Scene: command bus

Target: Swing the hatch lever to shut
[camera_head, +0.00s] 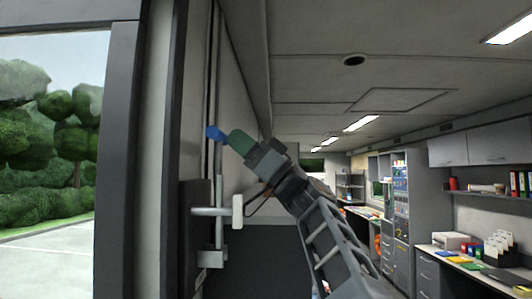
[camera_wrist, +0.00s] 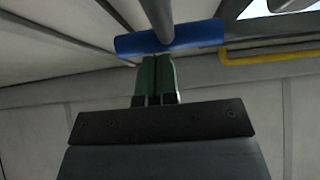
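A blue grip (camera_head: 214,132) sits at the top of an upright grey lever rod (camera_head: 218,160) beside the door frame in the head view. In the wrist view the blue grip (camera_wrist: 170,38) lies crosswise at the top, with a grey rod (camera_wrist: 152,12) running from it. My gripper (camera_head: 230,138) is just right of the grip, angled up to the left. Its green fingers (camera_wrist: 157,60) are together with only a thin dark line between them. Their tips are at the grip's lower edge; I cannot tell whether they touch. Nothing shows between the fingers.
A horizontal bar with a white handle (camera_head: 238,212) sticks out below my gripper. The open doorway with trees outside is on the left. A yellow rail (camera_wrist: 270,57) shows in the wrist view. Desks and cabinets (camera_head: 425,273) line the right; the aisle between is open.

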